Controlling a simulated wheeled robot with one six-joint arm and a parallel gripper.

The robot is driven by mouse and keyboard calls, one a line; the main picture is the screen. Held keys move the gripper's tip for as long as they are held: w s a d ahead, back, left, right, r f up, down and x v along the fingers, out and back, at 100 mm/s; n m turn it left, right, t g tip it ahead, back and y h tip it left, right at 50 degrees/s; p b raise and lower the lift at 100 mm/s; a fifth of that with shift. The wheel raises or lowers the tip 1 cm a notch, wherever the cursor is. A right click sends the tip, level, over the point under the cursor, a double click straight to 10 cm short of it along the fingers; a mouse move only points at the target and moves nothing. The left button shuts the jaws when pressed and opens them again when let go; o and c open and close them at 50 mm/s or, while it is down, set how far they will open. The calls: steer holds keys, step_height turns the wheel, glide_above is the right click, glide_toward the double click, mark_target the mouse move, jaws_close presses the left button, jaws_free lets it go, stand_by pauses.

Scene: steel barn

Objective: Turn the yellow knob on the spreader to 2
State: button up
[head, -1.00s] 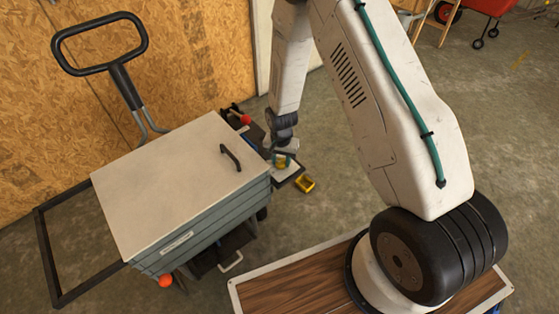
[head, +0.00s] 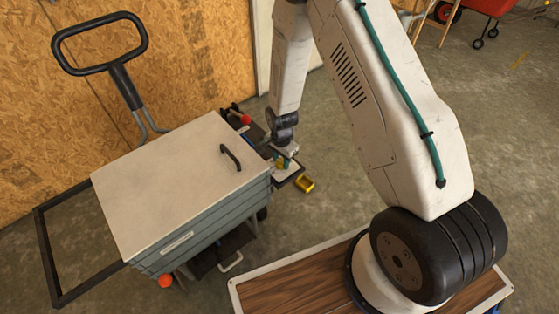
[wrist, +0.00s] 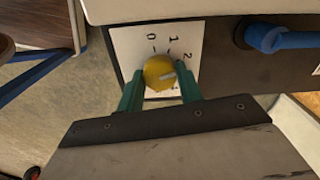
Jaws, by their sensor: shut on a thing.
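The spreader (head: 180,180) is a blue-grey box with a pale lid and a black push handle; it stands left of my arm in the head view. In the wrist view its yellow knob (wrist: 156,67) sits on a white dial plate (wrist: 127,42) marked 0, 1 and 2. My gripper (wrist: 161,88) is shut on the knob, a teal finger on each side. The knob's pale pointer is aimed right and slightly up, close to the 2 but a little below its direction. The right finger hides part of the dial. In the head view my gripper (head: 282,163) is at the spreader's right side.
A blue bar or hose (wrist: 280,38) sticks out of the dark panel right of the dial. A red ball-ended lever (head: 245,119) is near the gripper. A yellow object (head: 305,184) is just right of it.

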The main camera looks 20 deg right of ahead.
mark_target(282, 162)
steer(key=shift+s+d, duration=0.1)
steer(key=o, duration=1)
steer(key=shift+d, duration=0.1)
steer(key=shift+r, duration=0.1)
step_height(282, 162, up, 8)
steer(key=shift+f, duration=0.2)
